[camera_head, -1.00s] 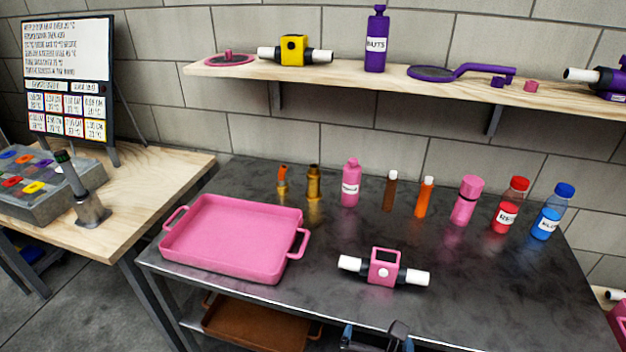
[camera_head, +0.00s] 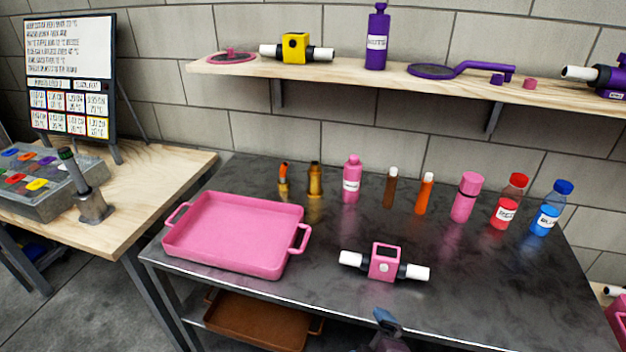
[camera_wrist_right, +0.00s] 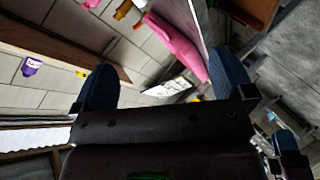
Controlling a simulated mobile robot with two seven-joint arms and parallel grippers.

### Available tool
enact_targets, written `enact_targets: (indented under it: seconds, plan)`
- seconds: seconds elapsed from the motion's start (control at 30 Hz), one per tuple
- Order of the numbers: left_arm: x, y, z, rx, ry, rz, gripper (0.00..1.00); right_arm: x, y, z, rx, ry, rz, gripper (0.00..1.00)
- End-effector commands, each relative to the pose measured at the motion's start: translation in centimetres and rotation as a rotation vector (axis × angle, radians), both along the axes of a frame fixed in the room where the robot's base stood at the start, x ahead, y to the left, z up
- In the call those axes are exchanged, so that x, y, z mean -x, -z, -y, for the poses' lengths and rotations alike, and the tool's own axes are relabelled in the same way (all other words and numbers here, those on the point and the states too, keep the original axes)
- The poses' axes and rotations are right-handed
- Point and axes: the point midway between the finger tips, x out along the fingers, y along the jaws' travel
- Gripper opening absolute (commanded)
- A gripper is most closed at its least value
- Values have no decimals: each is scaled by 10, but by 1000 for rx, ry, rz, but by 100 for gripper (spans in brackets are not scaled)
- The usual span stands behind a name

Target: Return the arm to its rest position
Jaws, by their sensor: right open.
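My right gripper (camera_wrist_right: 165,78) is open and empty in the right wrist view, with a dark blue finger on each side. In the head view part of it (camera_head: 386,328) shows at the bottom edge, in front of the dark metal table (camera_head: 480,290). It is apart from the pink filter housing (camera_head: 384,263), which lies on the table with white pipe ends. The pink tray (camera_head: 235,235) stands empty on the table's left side; it also shows in the right wrist view (camera_wrist_right: 178,45).
Several bottles and vials, including a blue-capped bottle (camera_head: 551,208), stand along the table's back. A wooden shelf (camera_head: 350,77) hangs above. A brown tray (camera_head: 255,322) is on the lower shelf. A wooden side table (camera_head: 150,190) stands left. The table's front right is clear.

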Motion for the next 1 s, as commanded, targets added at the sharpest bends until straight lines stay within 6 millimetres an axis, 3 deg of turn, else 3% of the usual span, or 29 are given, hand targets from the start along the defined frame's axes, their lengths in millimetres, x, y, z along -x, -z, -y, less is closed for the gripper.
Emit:
enact_targets:
  seconds: [0.27, 0.4, 0.63, 0.8, 1.0]
  plan:
    - [1, 2, 0, -1, 0, -4, 43, 14, 28, 60, -638, 286, -97, 100]
    - [-2, 0, 0, -1, 2, 1, 43, 36, 48, 110, -859, 453, -121, 100]
    - [-5, -3, 0, -1, 4, 10, 43, 76, 75, 163, -853, 592, -149, 100]
    - [-7, -4, 1, -1, 4, 13, 43, 92, 83, 167, -842, 616, -171, 100]
    - [-6, -4, 1, -1, 4, 13, 43, 92, 83, 167, -840, 616, -172, 100]
